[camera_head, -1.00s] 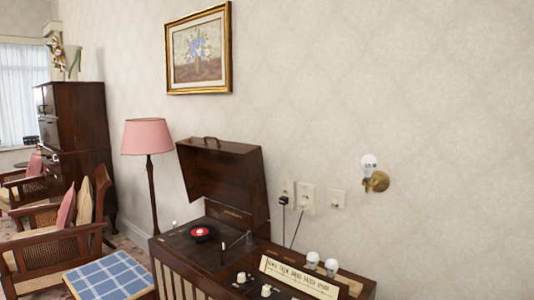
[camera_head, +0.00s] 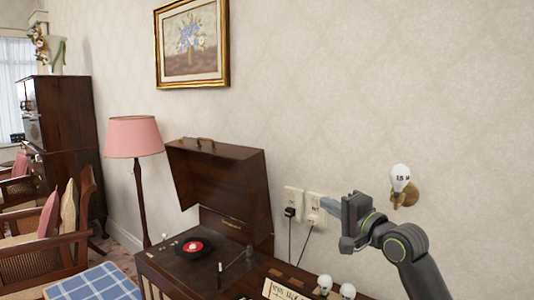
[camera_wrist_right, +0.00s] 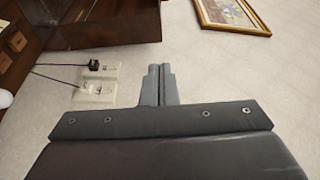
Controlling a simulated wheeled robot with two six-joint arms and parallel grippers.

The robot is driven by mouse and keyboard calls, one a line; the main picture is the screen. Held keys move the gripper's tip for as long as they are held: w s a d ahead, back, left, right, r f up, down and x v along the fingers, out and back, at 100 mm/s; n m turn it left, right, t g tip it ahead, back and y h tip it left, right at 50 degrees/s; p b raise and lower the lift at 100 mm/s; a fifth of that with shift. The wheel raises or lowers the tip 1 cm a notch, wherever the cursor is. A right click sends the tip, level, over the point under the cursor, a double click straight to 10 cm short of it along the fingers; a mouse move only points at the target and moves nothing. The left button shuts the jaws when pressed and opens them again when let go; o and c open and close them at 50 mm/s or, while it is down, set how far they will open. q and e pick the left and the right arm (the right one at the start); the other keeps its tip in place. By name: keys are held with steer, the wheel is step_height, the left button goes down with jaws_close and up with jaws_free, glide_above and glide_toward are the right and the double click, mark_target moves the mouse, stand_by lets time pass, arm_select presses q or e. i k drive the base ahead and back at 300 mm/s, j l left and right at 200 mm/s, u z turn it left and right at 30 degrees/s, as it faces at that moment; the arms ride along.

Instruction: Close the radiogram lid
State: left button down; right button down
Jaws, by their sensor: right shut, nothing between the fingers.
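The radiogram (camera_head: 170,268) is a dark wooden cabinet against the wall. Its lid (camera_head: 218,180) stands raised at the back, with a small handle on its top edge, above the turntable with a black and red record (camera_head: 193,247). Part of the dark lid also shows at the top left of the right wrist view (camera_wrist_right: 110,22). My right gripper (camera_head: 328,204) is shut and empty, in front of the wall to the right of the lid and apart from it. Its closed fingers also show in the right wrist view (camera_wrist_right: 156,80). My left gripper is not in view.
Wall sockets (camera_head: 293,202) with plugs and cables are behind and beside the right gripper. A wall lamp bulb (camera_head: 400,178) is right of it. Bulbs (camera_head: 325,284) stand on the cabinet's right part. A pink floor lamp (camera_head: 134,137) stands left of the lid.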

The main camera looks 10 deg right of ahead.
mark_target(230, 180)
steer(key=i, duration=1.35)
